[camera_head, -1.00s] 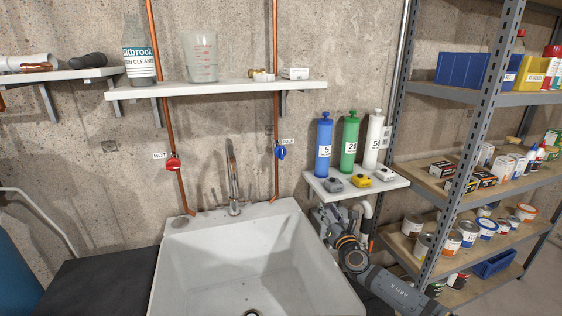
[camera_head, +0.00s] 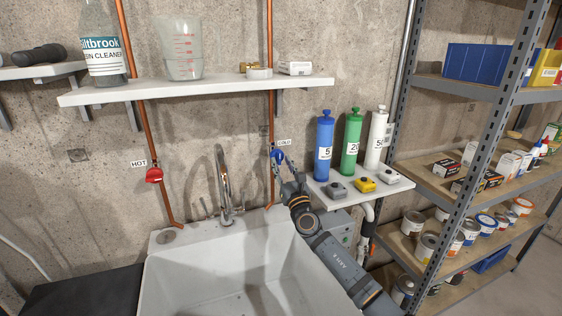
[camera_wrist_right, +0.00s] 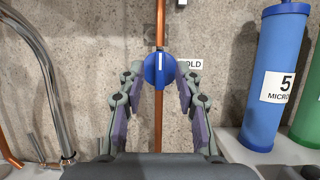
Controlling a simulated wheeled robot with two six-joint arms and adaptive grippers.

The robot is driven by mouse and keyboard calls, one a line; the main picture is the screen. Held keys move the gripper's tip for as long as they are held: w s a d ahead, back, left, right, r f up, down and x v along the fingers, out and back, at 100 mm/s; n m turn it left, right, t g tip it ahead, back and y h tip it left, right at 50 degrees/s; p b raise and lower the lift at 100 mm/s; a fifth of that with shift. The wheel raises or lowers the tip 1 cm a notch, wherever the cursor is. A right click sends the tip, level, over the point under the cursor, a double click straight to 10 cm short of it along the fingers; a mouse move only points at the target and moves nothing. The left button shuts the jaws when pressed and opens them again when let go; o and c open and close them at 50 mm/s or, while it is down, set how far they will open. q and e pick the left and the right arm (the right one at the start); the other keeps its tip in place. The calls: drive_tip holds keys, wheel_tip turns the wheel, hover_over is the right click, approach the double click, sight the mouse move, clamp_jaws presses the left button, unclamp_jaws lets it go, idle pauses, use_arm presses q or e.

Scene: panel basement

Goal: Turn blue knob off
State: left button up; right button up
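The blue knob (camera_head: 277,155) is on the right copper pipe, beside a "COLD" label. In the right wrist view the round knob (camera_wrist_right: 160,71) is centred, with its short white mark upright. My right gripper (camera_head: 283,164) is raised to the knob from below right. Its two fingers are spread, one on each side of the knob in the wrist view, with a visible gap on both sides. I cannot tell whether the fingertips reach as deep as the knob. My left gripper is out of view.
A red knob (camera_head: 154,175) sits on the left pipe by the "HOT" label. The curved faucet (camera_head: 224,185) stands between the pipes above the white sink (camera_head: 200,262). A small shelf (camera_head: 388,187) with filter bottles is close on the right. A white shelf (camera_head: 150,91) hangs above.

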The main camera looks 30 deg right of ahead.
drive_tip(key=shift+w+d+r, duration=0.1)
drive_tip(key=shift+w+r, duration=0.1)
drive_tip(key=shift+w, duration=0.15)
drive_tip(key=shift+w+r, duration=0.1)
drive_tip(key=shift+w, duration=0.1)
clamp_jaws()
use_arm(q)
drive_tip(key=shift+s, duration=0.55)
